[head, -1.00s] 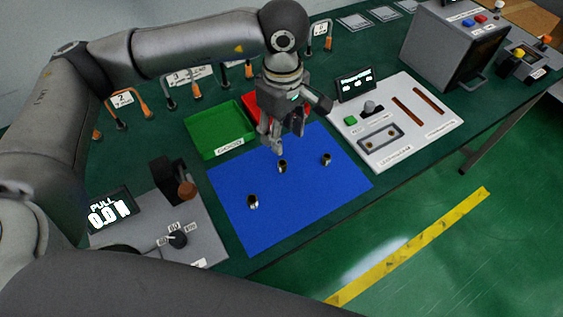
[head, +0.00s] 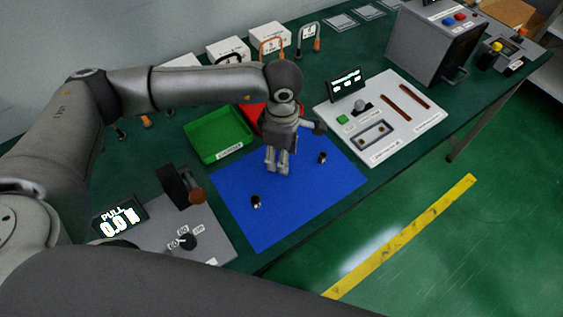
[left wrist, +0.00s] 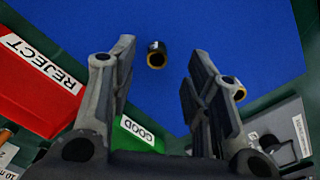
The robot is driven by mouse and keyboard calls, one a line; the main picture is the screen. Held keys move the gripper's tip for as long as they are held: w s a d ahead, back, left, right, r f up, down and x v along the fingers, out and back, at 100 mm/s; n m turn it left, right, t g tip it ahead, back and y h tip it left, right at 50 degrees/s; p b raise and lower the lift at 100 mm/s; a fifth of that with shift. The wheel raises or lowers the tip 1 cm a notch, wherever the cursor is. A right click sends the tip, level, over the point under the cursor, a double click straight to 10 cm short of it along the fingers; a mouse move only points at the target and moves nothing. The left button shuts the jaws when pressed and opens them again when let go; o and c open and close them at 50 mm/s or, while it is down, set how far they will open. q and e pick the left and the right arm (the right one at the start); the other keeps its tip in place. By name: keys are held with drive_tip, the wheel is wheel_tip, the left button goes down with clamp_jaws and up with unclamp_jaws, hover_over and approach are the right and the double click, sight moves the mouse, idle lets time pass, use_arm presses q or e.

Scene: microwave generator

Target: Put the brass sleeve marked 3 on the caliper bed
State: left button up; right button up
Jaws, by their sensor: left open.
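Small dark sleeves with brass-coloured rims stand on the blue mat (head: 300,205). In the head view one is at the near left (head: 256,202) and one at the right (head: 322,158). My left gripper (head: 277,172) is open, pointing down over the mat between them, and hides the middle spot. In the left wrist view one sleeve (left wrist: 157,55) shows between the open fingers, beyond their tips and apart from them. Another (left wrist: 240,93) shows beside the right finger. No number on any sleeve is legible. I cannot tell for certain which fixture is the caliper bed. My right gripper is not in view.
A green GOOD tray (head: 218,137) and a red REJECT tray (head: 250,116) stand behind the mat. A white panel (head: 410,125) with a display is at the right. A grey PULL tester (head: 205,235) is at the left.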

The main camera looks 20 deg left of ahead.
use_arm(q)
drive_tip(key=shift+w+f+p, duration=0.15)
drive_tip(key=shift+f+p, duration=0.2)
drive_tip(key=shift+f, duration=1.35)
clamp_jaws()
drive_tip(key=shift+r, duration=0.1)
